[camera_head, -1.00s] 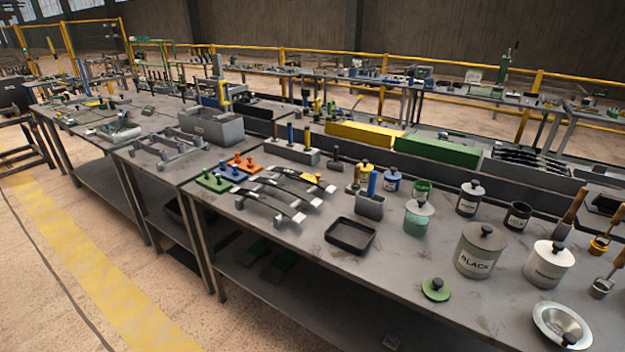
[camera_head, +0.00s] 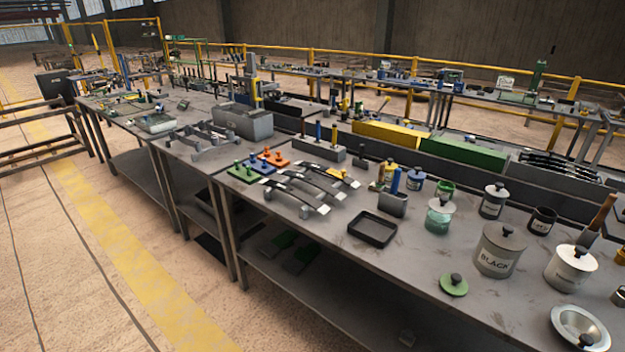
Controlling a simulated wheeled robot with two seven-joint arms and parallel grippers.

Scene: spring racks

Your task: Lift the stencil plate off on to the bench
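No plate in view can be surely told as the stencil plate. A small yellow piece (camera_head: 337,172) lies at the far end of the dark leaf springs, too small to make out. The leaf springs (camera_head: 296,192) with pale ends rest on low grey supports on the bench (camera_head: 345,273). Beside them to the left are small plates with upright knobs: a green plate (camera_head: 243,174), a blue plate (camera_head: 262,166) and an orange plate (camera_head: 274,157). Neither of my grippers shows in the head view.
A black tray (camera_head: 372,229) lies in front of the springs. Yellow (camera_head: 391,133) and green (camera_head: 463,152) boxes line the back. Floor is clear at left.

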